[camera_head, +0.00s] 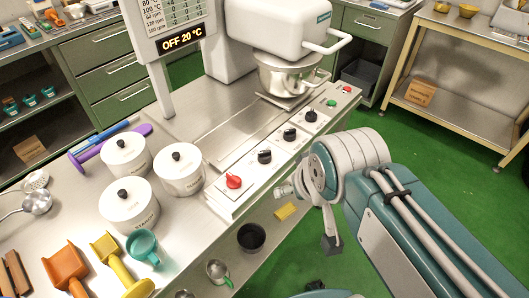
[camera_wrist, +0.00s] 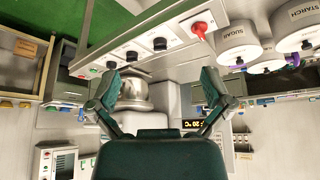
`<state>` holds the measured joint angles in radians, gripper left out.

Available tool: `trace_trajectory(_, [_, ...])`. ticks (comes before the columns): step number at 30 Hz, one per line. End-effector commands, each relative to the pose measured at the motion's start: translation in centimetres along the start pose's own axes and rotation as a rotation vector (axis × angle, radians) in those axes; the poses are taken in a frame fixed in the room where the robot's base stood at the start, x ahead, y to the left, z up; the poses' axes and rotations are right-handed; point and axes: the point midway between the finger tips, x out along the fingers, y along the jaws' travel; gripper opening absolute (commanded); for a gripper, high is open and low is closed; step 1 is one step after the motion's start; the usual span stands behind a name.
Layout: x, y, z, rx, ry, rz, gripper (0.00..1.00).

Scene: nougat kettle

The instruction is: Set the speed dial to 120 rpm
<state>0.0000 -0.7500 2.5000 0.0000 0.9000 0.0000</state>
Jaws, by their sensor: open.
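The control panel (camera_head: 275,150) runs along the bench's front edge, with a red dial (camera_head: 234,181) and three black dials (camera_head: 264,156), (camera_head: 290,134), (camera_head: 311,115). Their labels are too small to read, so I cannot tell which is the speed dial. The wrist view, upside down, shows the red dial (camera_wrist: 199,29) and the black dials (camera_wrist: 159,43), (camera_wrist: 131,56), (camera_wrist: 110,65). My gripper (camera_wrist: 158,88) is open and empty, its fingers spread wide. In the head view it is in front of the panel, apart from every dial.
A display (camera_head: 183,39) reads "OFF 20 °C". A white mixer (camera_head: 275,28) with a steel bowl (camera_head: 283,73) stands behind the panel. Green (camera_head: 331,103) and red (camera_head: 347,89) buttons sit at its far end. White canisters (camera_head: 180,168) and scoops (camera_head: 107,255) crowd the left. Green floor (camera_head: 430,155) is clear.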

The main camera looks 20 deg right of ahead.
Motion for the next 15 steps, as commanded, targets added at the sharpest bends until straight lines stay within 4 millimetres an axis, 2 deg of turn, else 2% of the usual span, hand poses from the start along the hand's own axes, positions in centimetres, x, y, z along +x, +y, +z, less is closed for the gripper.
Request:
trace_trajectory(5, [0.1,0.0,-0.8,-0.002,-0.017,0.0,0.92])
trace_trajectory(11, [1.4,0.1,-5.1,-0.012,-0.11,0.0,0.92])
trace_trajectory(15, [3.1,0.2,-8.3,-0.02,-0.181,0.0,0.92])
